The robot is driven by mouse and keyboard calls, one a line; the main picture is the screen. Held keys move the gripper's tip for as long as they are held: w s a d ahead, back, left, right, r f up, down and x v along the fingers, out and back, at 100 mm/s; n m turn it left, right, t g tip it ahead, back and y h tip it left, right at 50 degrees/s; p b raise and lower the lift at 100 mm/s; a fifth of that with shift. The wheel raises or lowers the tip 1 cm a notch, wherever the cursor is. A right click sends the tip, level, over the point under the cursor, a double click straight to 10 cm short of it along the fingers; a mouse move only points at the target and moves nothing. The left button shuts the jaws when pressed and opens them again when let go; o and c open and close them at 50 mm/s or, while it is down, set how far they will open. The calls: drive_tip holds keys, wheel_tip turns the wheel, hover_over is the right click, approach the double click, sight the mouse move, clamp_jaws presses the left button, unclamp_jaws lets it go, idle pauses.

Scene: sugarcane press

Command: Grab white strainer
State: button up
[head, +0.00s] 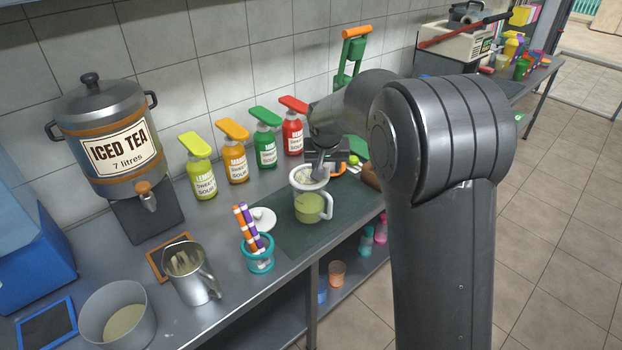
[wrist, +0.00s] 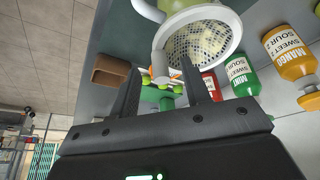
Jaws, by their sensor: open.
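The white strainer (head: 309,178) sits on top of a clear jug (head: 308,208) of pale green liquid on a dark mat. In the wrist view the strainer (wrist: 203,42) shows its round rim and mesh, with pale contents inside. A short white handle (wrist: 160,62) points from its rim towards my gripper (wrist: 161,68). The two fingers are open, one on each side of the handle's end in this view. I cannot tell whether they touch it. In the head view my gripper (head: 322,165) is just behind the strainer, partly hidden by my arm.
Several sauce pump bottles (head: 265,140) stand along the wall behind the jug. A cup of striped straws (head: 258,252), a white lid (head: 262,219) and a metal pitcher (head: 191,275) stand left of it. An iced tea dispenser (head: 112,150) is further left.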

drive_tip(key=shift+x, duration=1.1)
drive_tip(key=shift+c, duration=0.4)
clamp_jaws()
